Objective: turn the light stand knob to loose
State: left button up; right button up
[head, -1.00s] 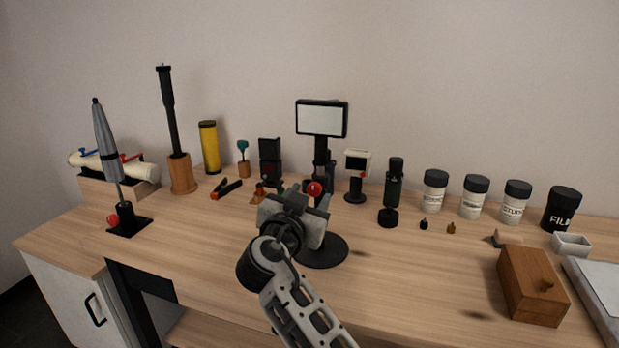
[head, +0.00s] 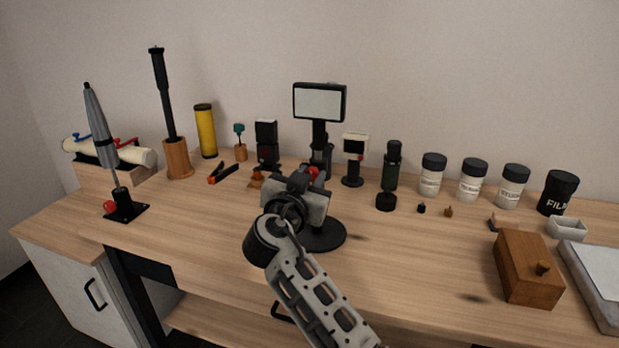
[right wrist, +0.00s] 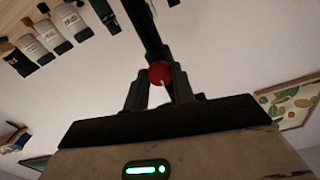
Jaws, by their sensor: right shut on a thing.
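The light stand has a white rectangular panel (head: 319,102) on a dark upright post and a round black base (head: 326,238). Its red knob (head: 313,173) is on the post, below the panel, and is partly covered by my right gripper (head: 311,178) in the head view. In the right wrist view, the two dark fingers of my right gripper (right wrist: 160,80) stand on either side of the red knob (right wrist: 160,72) and are shut on it. The dark post (right wrist: 141,22) runs up beyond them. My left gripper is not in view.
Left of the stand are a grey umbrella-like stand (head: 98,125) with another red knob (head: 109,206) and a yellow tube (head: 206,132). Several jars (head: 432,174) line the back right. A wooden box (head: 527,267) sits at the front right.

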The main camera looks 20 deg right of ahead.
pick_arm(q)
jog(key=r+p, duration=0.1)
jog(key=p, duration=0.4)
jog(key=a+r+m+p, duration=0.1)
jog(key=p, duration=0.1)
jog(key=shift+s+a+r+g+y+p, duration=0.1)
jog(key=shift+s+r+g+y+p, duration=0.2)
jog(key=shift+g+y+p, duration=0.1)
pick_arm(e)
jog(key=n, duration=2.1)
jog(key=shift+w+a, duration=0.1)
jog(key=shift+f+n, duration=0.1)
jog(key=shift+n, duration=0.2)
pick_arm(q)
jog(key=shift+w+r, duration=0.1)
pick_arm(e)
jog(key=o, duration=1)
